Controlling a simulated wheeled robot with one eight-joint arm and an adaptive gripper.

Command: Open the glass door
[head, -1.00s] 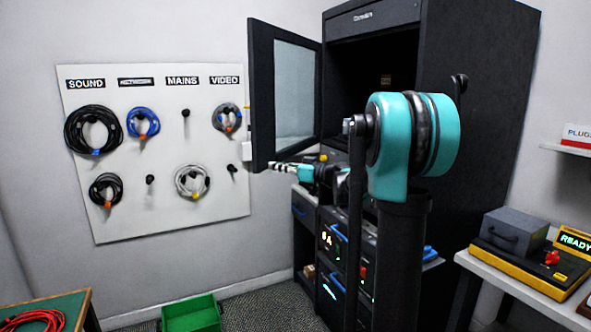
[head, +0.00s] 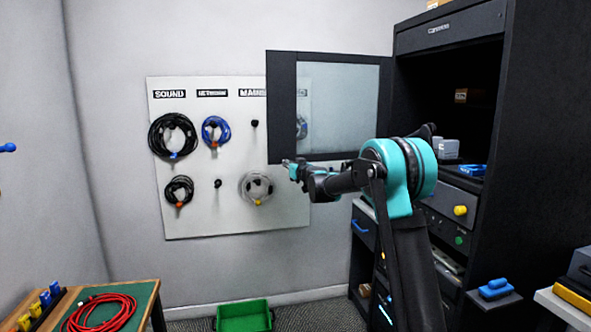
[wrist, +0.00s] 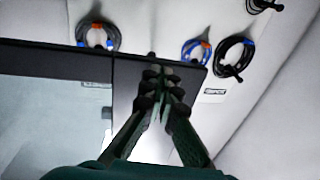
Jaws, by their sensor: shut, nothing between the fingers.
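The glass door (head: 341,106) has a dark frame and a pale see-through pane. It stands swung wide out from the dark cabinet (head: 447,40), whose upper bay is exposed. My gripper (head: 287,162) is at the lower left corner of the door frame in the head view. In the wrist view my gripper (wrist: 158,75) has its fingers together with nothing between them, in front of the door's dark frame (wrist: 50,58). I cannot tell whether the fingers touch the frame. The door hides part of the wall board.
A white board (head: 232,215) with coiled cables hangs on the wall behind the door. A green bin (head: 244,318) sits on the floor below. A table with a red cable (head: 100,313) is at the lower left. A shelf edge (head: 570,308) is at the lower right.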

